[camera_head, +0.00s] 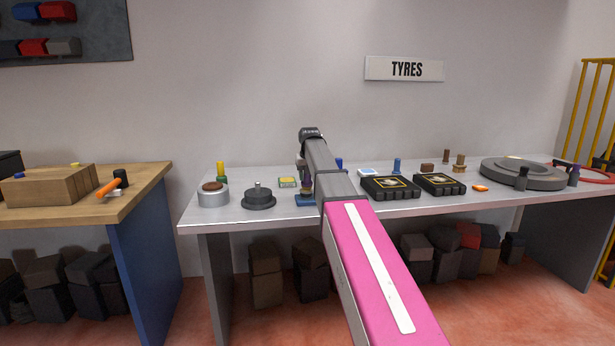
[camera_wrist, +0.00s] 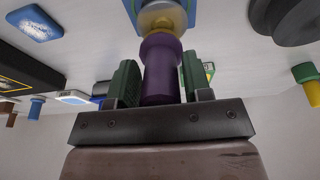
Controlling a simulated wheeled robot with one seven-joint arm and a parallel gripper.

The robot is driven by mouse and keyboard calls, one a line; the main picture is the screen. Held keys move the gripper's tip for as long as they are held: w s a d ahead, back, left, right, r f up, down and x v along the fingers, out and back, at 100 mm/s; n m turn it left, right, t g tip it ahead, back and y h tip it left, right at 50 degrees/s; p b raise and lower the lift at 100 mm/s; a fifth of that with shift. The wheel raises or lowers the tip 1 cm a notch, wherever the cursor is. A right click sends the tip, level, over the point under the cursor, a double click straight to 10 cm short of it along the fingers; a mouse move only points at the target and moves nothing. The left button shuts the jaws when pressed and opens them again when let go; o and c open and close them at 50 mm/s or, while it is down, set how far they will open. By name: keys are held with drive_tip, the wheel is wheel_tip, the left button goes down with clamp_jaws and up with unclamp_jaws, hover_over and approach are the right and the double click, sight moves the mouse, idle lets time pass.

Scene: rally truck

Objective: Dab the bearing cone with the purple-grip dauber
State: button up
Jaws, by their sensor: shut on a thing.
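The purple-grip dauber (camera_wrist: 162,65) stands between the two dark green fingers of my gripper (camera_wrist: 161,78) in the wrist view. My gripper is shut on its purple grip. Just past the grip is a brass-coloured rounded piece (camera_wrist: 162,17), apparently the bearing cone, over a blue base (camera_wrist: 133,8). I cannot tell whether the dauber's tip touches it. In the head view, the blue base (camera_head: 304,200) lies near the front edge of the grey table, below my gripper; my arm partly hides this spot.
Left on the grey table (camera_head: 240,222) are a dark round part (camera_head: 259,199), a grey tin (camera_head: 213,195) and a green-and-yellow piece (camera_head: 221,171). Right are two black cases (camera_head: 390,187) (camera_head: 440,184), a blue piece (camera_head: 397,165) and a large grey disc (camera_head: 522,175).

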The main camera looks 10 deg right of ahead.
drive_tip(key=shift+w, duration=0.1)
drive_tip(key=shift+w+r, duration=0.1)
drive_tip(key=shift+w, duration=0.75)
drive_tip(key=shift+s, duration=0.1)
drive_tip(key=shift+s, duration=0.85)
drive_tip(key=shift+w, duration=0.15)
drive_tip(key=shift+w, duration=0.8)
drive_tip(key=shift+s, duration=0.1)
